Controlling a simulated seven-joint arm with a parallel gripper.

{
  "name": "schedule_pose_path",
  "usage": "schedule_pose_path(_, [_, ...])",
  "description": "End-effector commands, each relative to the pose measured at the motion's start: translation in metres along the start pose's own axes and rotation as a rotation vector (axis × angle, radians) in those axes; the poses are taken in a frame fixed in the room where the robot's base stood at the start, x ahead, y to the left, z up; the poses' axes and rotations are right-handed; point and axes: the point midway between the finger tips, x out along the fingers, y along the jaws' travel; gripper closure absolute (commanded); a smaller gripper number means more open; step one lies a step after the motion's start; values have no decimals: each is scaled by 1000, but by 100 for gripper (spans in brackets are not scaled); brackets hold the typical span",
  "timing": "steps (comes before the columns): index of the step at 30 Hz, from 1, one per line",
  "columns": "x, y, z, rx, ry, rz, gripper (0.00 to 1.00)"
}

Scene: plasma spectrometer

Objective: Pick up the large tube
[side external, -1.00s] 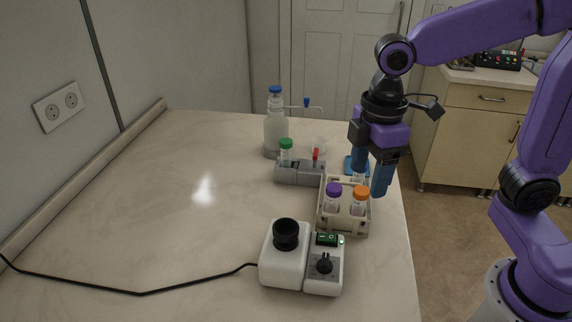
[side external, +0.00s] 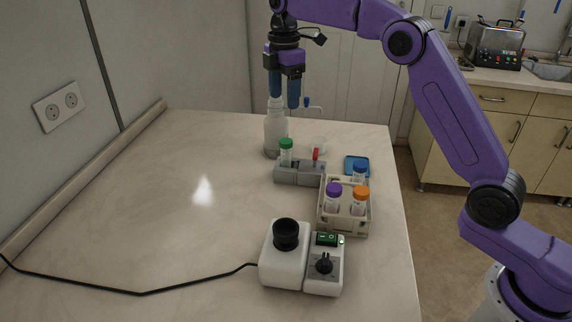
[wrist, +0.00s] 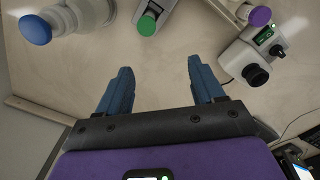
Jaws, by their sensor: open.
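Several capped tubes stand upright. A green-capped tube (side external: 286,153) is in a grey rack (side external: 290,174). I cannot tell for sure which is the large tube. My gripper (side external: 284,103) is open and empty, high above the table, its fingers pointing down and overlapping the bottle's top in the side view. In the wrist view my gripper (wrist: 160,68) has its fingers apart, with the green cap (wrist: 147,25) beyond them and the purple cap (wrist: 260,16) at upper right.
A clear bottle (side external: 276,134) with a dispensing arm stands behind the grey rack; its blue cap (wrist: 35,30) shows in the wrist view. A small red-topped tube (side external: 315,155) is in the grey rack. A white mixer (side external: 285,263) stands in front. The left tabletop is clear except for a cable.

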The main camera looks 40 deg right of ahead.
Motion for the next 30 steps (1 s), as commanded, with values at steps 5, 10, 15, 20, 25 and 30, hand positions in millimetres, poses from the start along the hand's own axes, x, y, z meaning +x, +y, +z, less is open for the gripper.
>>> schedule_pose_path(5, [2,13,12,-22,0,-1,33])
schedule_pose_path(10, [11,14,14,-26,0,-2,33])
schedule_pose_path(15, [35,14,15,-25,-1,-4,33])
schedule_pose_path(20, [63,14,15,-24,-1,-4,33])
schedule_pose_path(25, [94,14,15,-24,-1,-4,33])
schedule_pose_path(30, [117,14,15,-24,0,-2,33])
